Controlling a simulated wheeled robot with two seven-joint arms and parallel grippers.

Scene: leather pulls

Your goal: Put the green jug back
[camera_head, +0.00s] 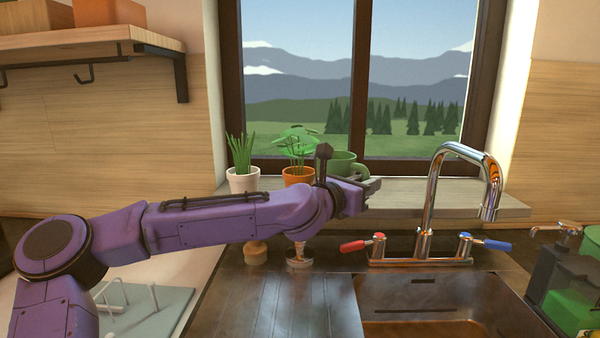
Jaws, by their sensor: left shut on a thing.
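The green jug (343,160) is at the window sill (430,190), right of two potted plants. Its rim and part of its handle show; its lower part is hidden behind my arm. My left gripper (373,187) is at the jug's right side, by the handle, shut on the jug. The fingertips are small and partly hidden by the wrist. I cannot tell whether the jug's base touches the sill. My right gripper is not in view.
A white pot (243,181) and a terracotta pot (298,176) with plants stand left of the jug. The tall chrome tap (428,215) rises to the right, in front of the sill. A sink (440,305) lies below. The sill's right part is clear.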

